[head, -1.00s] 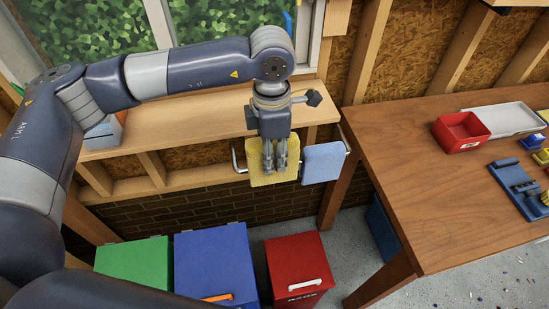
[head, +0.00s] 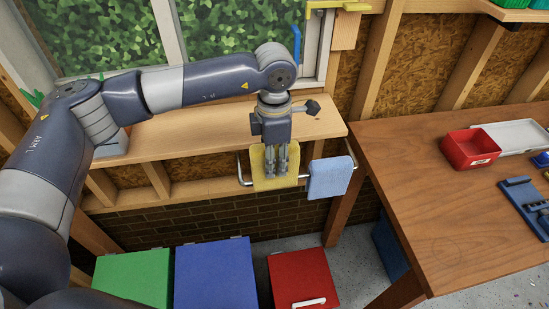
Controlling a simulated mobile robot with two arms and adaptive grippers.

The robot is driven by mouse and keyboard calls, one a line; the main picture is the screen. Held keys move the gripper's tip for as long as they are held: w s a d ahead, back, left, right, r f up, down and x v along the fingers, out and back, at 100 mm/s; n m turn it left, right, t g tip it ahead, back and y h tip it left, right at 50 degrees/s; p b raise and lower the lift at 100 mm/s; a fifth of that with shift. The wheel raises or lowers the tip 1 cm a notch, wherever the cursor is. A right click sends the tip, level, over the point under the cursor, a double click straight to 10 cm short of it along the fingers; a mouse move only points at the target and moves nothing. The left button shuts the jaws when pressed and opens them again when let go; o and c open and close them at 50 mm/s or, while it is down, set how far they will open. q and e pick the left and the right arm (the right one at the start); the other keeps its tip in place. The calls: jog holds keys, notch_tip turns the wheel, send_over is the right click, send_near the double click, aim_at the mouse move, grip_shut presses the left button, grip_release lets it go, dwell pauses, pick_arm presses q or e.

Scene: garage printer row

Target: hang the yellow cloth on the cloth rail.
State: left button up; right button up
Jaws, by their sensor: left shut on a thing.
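The yellow cloth (head: 262,180) is at the cloth rail (head: 243,173), left of a blue cloth (head: 331,178) that hangs over the same rail. My left gripper (head: 276,172) points down in front of the yellow cloth and is shut on it. The cloth's upper edge shows above the rail's height behind the fingers, and its lower part hangs below them. The fingers hide part of the cloth and the rail, so I cannot tell whether the cloth is draped over the bar. My right gripper is not in view.
A wooden shelf (head: 200,128) runs under the window, just behind my left gripper. Green (head: 132,278), blue (head: 214,272) and red (head: 302,276) bins stand below. A wooden workbench (head: 430,205) with a red tray (head: 470,148) is on the right.

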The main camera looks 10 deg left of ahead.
aim_at(274, 180)
pick_arm(q)
jog(key=shift+f+b, duration=3.25)
jog(key=shift+f, duration=0.6)
jog(key=o, duration=1.1)
